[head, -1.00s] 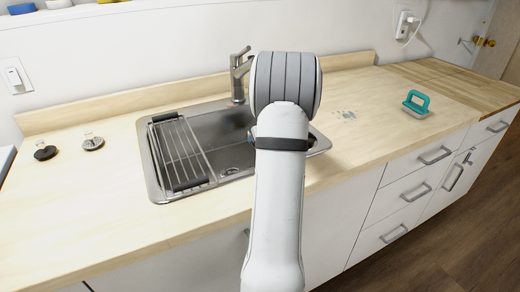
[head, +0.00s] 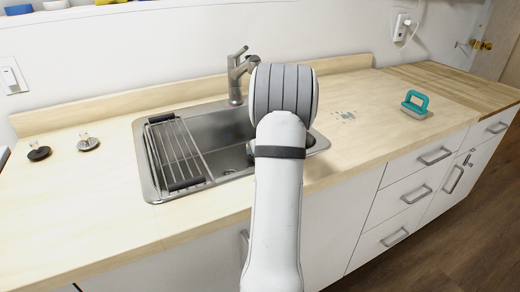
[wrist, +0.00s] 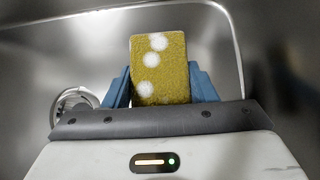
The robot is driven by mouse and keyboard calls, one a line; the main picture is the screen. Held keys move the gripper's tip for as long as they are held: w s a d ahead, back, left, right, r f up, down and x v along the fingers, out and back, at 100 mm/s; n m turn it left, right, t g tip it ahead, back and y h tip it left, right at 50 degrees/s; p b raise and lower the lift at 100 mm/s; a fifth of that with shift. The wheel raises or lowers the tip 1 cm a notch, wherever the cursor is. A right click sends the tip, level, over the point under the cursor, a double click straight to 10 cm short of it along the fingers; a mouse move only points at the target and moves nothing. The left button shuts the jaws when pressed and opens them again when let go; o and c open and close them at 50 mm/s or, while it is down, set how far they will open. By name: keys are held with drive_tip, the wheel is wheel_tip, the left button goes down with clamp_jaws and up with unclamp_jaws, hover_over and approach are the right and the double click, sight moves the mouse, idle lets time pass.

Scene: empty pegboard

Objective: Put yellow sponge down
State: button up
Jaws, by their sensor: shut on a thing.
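The yellow sponge (wrist: 160,80) shows in the wrist view, with several white foamy spots on its face. My gripper (wrist: 160,88) is shut on it, one blue finger on each side. The sponge is over the metal sink, and the basin walls surround it in the wrist view. I cannot tell whether it touches the sink floor. In the head view, my arm hides the sponge and most of the gripper; the sink (head: 225,132) lies behind the arm.
A drying rack (head: 178,150) covers the sink's left side. The faucet (head: 237,75) stands behind the basin. A teal-handled scrubber (head: 415,104) sits on the right counter near a stain (head: 344,115). The drain (wrist: 75,103) shows left of the gripper.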

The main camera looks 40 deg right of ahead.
drive_tip(key=o, duration=1)
drive_tip(key=shift+r, duration=0.1)
drive_tip(key=shift+r+p, duration=0.25)
drive_tip(key=shift+p, duration=0.1)
drive_tip(key=p+v, duration=0.2)
drive_tip(key=v, duration=1)
drive_tip(key=shift+r, duration=0.3)
drive_tip(key=shift+p, duration=0.35)
